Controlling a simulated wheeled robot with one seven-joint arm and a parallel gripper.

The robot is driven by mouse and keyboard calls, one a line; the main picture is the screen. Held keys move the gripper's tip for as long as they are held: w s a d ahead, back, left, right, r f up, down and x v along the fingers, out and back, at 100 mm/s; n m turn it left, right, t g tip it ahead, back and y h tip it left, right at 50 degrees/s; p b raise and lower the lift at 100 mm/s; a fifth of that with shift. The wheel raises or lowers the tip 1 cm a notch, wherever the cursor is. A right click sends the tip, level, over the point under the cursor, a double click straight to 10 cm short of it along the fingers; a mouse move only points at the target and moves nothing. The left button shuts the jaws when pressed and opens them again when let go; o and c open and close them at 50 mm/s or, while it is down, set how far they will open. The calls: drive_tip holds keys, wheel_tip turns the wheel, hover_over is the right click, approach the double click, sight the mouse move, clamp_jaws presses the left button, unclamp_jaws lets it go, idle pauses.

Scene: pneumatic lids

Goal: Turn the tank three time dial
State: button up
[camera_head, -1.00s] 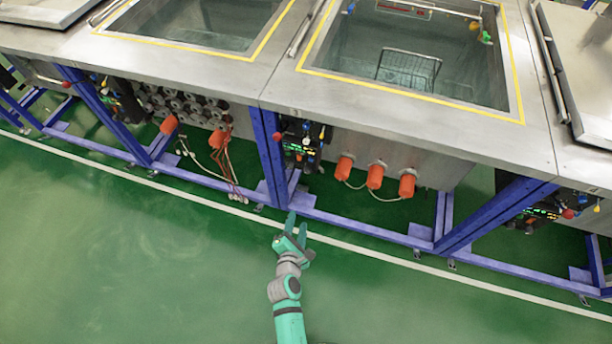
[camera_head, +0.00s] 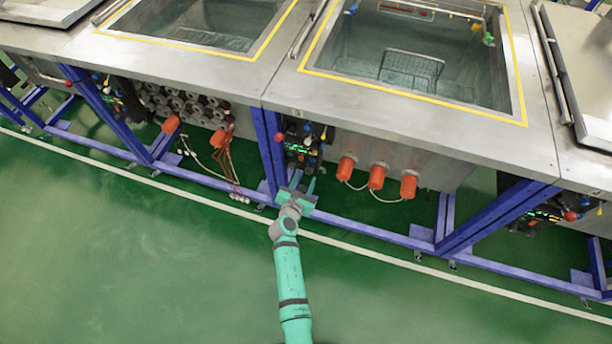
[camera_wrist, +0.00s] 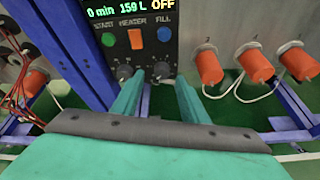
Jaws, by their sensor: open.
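A dark control panel (camera_head: 300,138) hangs under the front edge of the tank with a basket; its number is not readable. In the wrist view, the panel (camera_wrist: 145,48) has a lit display (camera_wrist: 130,8) reading 0 min, 159 L and OFF. Below it are a green START button (camera_wrist: 108,40), an orange HEATER button (camera_wrist: 135,38) and a blue FILL button (camera_wrist: 164,34). A small dial (camera_wrist: 161,69) shows low on the panel between my fingertips. My gripper (camera_wrist: 158,82) is open and empty, just in front of the panel. In the head view, my gripper (camera_head: 303,183) is below the panel.
Blue frame posts (camera_head: 268,150) stand left of the panel. Several orange caps (camera_head: 377,176) with white cables project at right. A blue rail (camera_head: 350,227) runs low along the front. The green floor (camera_head: 150,260) is clear. Red cables (camera_wrist: 20,95) hang at left.

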sight(309, 171)
drive_tip(key=shift+x, duration=1.1)
drive_tip(key=shift+w+d+f, duration=0.15)
drive_tip(key=shift+w+d, duration=0.1)
drive_tip(key=shift+d, duration=0.05)
drive_tip(key=shift+a, duration=0.1)
clamp_jaws()
drive_tip(key=shift+s+m, duration=0.1)
drive_tip(key=shift+m, duration=0.2)
